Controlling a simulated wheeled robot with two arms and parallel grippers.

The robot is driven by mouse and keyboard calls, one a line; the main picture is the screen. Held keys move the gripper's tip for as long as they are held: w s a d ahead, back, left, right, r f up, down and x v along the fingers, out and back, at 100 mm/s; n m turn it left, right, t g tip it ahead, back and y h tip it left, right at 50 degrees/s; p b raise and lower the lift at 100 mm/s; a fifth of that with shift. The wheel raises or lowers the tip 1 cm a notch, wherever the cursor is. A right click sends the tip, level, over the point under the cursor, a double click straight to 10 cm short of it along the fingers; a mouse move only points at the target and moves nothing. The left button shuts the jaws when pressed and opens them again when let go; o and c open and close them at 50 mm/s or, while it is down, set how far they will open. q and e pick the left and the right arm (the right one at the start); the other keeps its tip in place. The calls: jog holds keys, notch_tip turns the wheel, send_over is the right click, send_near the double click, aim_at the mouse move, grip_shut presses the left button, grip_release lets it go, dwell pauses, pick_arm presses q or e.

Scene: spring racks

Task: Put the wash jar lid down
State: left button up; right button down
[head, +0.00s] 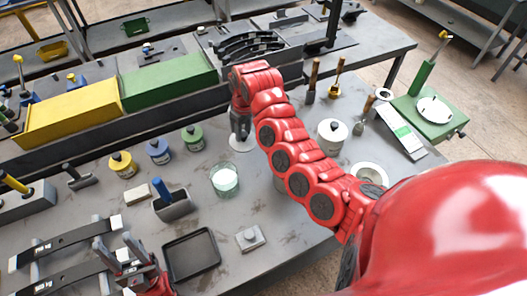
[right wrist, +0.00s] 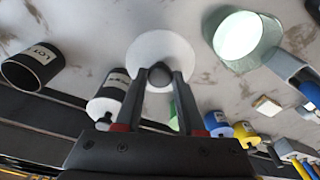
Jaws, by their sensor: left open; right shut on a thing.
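The wash jar lid (head: 241,144) is a white disc with a dark knob. My right gripper (right wrist: 160,78) is shut on the knob, and the lid (right wrist: 146,45) shows around it in the right wrist view. The lid is low over the bench or on it; I cannot tell which. An open glass jar (head: 224,181) with pale contents stands just in front of the lid, apart from it; it also shows in the right wrist view (right wrist: 247,40). My left gripper (head: 118,252) is open and empty at the lower left.
Yellow (head: 122,164), blue (head: 158,151) and green (head: 193,138) jars stand left of the lid. A black tray (head: 191,254) and a blue-handled tool in a grey block (head: 172,203) are nearer. A white jar (head: 332,136) stands right, beyond my right arm.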

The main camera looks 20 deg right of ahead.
jog(key=shift+f, duration=0.1)
jog(key=shift+a+f+p, duration=0.1)
jog(key=shift+f+p, duration=0.1)
jog(key=shift+p, duration=0.15)
notch_tip(320, 180, down, 9)
jog(key=p, duration=0.3)
jog(key=shift+f, duration=0.15)
jog(key=shift+f, duration=0.1)
jog(key=c, duration=0.5)
grip_release()
